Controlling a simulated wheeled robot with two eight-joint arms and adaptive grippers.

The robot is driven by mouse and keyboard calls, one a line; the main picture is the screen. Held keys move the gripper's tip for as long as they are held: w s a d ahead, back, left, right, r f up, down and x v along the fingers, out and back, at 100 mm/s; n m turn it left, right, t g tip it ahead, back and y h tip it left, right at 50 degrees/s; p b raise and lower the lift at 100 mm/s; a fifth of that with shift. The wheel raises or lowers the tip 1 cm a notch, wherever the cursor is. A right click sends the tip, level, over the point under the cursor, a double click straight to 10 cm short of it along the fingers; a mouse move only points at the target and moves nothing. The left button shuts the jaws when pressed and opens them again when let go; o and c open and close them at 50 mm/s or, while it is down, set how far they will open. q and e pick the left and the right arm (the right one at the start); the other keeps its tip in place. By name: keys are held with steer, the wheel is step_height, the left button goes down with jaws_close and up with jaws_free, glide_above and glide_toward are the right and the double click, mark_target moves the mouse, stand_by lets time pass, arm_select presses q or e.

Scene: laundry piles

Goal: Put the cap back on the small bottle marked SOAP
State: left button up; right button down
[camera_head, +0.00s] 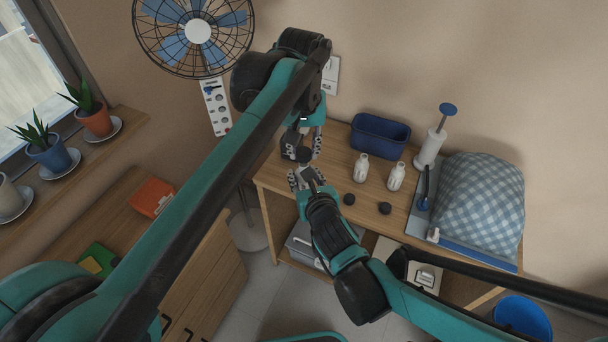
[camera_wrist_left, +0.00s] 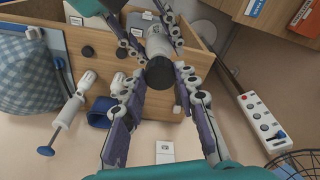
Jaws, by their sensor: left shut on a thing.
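A pale bottle (camera_wrist_left: 158,42) stands between my two grippers, with a dark round cap (camera_wrist_left: 160,72) at its end facing the left wrist camera. The cap also shows in the head view (camera_head: 304,155). My left gripper (camera_head: 303,147) comes from above, its fingers shut on the cap. My right gripper (camera_head: 306,177) is below it, its fingers closed around the bottle's body. I cannot tell whether the cap is seated or just above the neck. No label is readable.
A blue bucket (camera_head: 523,318) is at lower right. A fan (camera_head: 197,31) and power strip (camera_head: 216,106) are at upper left.

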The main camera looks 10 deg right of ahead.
arm_select(q)
steer(key=shift+f, duration=0.25)
stand_by(0.7)
steer(key=shift+f, duration=0.8)
steer(key=shift+f, duration=0.55)
